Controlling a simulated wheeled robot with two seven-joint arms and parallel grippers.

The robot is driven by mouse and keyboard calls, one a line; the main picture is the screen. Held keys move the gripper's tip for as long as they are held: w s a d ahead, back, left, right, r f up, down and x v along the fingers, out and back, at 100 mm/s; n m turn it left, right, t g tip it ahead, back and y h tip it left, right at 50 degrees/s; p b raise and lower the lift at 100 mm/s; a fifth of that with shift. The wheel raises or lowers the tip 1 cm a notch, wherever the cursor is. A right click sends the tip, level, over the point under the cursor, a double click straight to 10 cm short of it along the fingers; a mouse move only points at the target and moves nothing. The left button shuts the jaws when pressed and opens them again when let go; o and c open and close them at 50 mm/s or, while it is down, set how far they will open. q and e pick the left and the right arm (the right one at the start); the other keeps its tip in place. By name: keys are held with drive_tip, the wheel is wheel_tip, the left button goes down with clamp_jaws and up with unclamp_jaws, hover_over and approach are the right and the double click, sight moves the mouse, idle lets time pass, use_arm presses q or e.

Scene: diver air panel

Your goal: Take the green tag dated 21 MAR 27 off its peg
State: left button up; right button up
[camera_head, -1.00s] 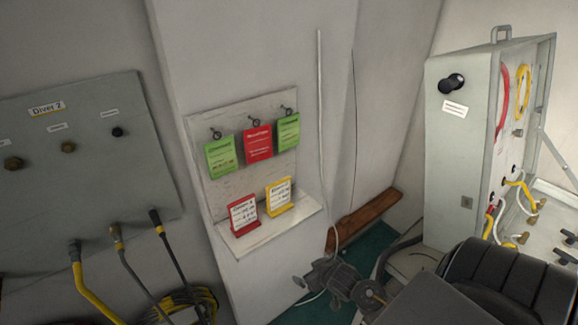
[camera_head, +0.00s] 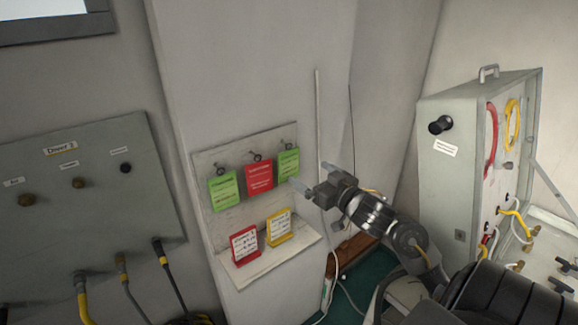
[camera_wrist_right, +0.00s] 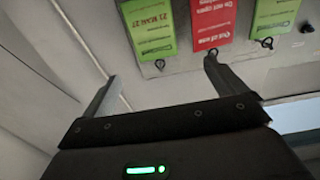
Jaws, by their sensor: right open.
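The green tag dated 21 MAR 27 (camera_head: 289,164) hangs on the right peg of a pale board, face outward. In the right wrist view, which shows it upside down, the green tag (camera_wrist_right: 148,28) bears a readable date, and its peg (camera_wrist_right: 160,64) appears between my fingertips. My right gripper (camera_head: 313,177) is open and empty, just right of the tag in the head view. Its two fingers (camera_wrist_right: 162,72) are spread wide in the wrist view. No contact with the tag shows. My left gripper is out of view.
A red tag (camera_head: 260,177) hangs beside it on the middle peg, and another green tag (camera_head: 224,189) on the left peg. Below, a shelf (camera_head: 270,262) bears a red card (camera_head: 245,244) and a yellow card (camera_head: 278,228). A grey open case (camera_head: 455,180) stands at right.

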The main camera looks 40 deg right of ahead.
sight(289, 159)
drive_tip(key=shift+w+d+f+b, duration=0.1)
drive_tip(key=shift+w+b, duration=0.3)
drive_tip(key=shift+w, duration=0.8)
drive_tip(key=shift+w+d+b, duration=0.1)
drive_tip(key=shift+w+b, duration=0.25)
drive_tip(key=shift+w, duration=0.85)
drive_tip(key=shift+w+f, duration=0.1)
drive_tip(key=shift+w+d+f+b, duration=0.1)
drive_tip(key=shift+w+f+b, duration=0.05)
drive_tip(key=shift+w+b, duration=0.55)
drive_tip(key=w, duration=0.1)
drive_tip(key=w+b, duration=0.1)
drive_tip(key=shift+w+d+f+b, duration=0.1)
drive_tip(key=shift+w+d+b, duration=0.05)
drive_tip(key=shift+w+b, duration=0.15)
drive_tip(key=shift+w, duration=0.5)
drive_tip(key=shift+c, duration=0.2)
drive_tip(key=c, duration=1)
